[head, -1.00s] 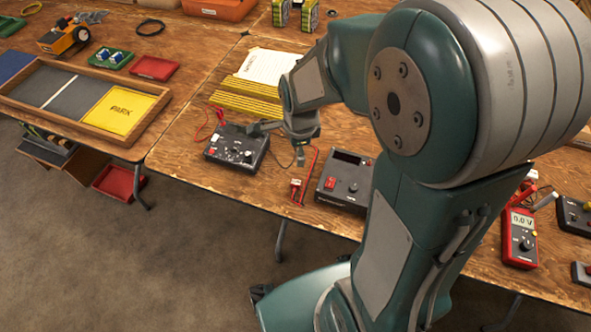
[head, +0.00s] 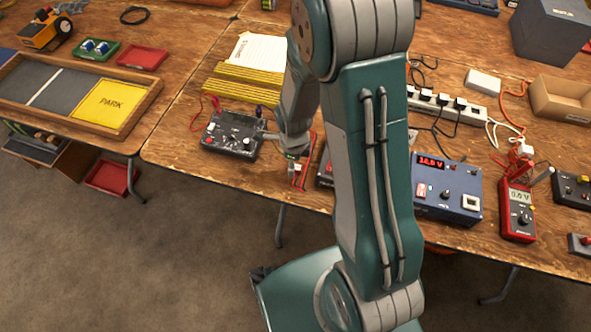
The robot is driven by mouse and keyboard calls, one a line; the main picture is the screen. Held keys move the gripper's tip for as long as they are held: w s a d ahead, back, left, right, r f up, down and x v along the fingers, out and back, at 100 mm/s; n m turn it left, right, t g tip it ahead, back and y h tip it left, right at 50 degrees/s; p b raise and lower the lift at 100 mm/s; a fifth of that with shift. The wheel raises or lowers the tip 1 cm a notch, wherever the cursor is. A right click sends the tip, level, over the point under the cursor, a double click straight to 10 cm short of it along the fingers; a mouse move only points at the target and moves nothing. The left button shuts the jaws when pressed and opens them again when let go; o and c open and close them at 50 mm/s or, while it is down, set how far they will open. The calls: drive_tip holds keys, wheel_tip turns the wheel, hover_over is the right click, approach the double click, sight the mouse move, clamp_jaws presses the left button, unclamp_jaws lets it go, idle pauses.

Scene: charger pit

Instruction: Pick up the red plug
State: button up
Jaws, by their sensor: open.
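A thin red cable (head: 309,155) lies near the front edge of the workbench, beside my forearm. The red plug, seen clearly a second ago at this spot, is now mostly covered by my gripper, and I cannot pick out its outline. My gripper (head: 292,172) is open and points down over that spot, close above the bench. Whether its fingers are around the plug or only beside it is too small to tell.
A black control box (head: 231,136) stands just left of my gripper. Another device is mostly hidden behind my arm. A blue power supply (head: 447,188) and a red multimeter (head: 517,209) stand to the right.

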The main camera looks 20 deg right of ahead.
wheel_tip(320, 180, down, 2)
drive_tip(key=shift+f, duration=0.1)
drive_tip(key=shift+d+f, duration=0.15)
drive_tip(key=shift+f, duration=0.05)
drive_tip(key=c, duration=0.8)
clamp_jaws()
drive_tip(key=shift+r, duration=0.1)
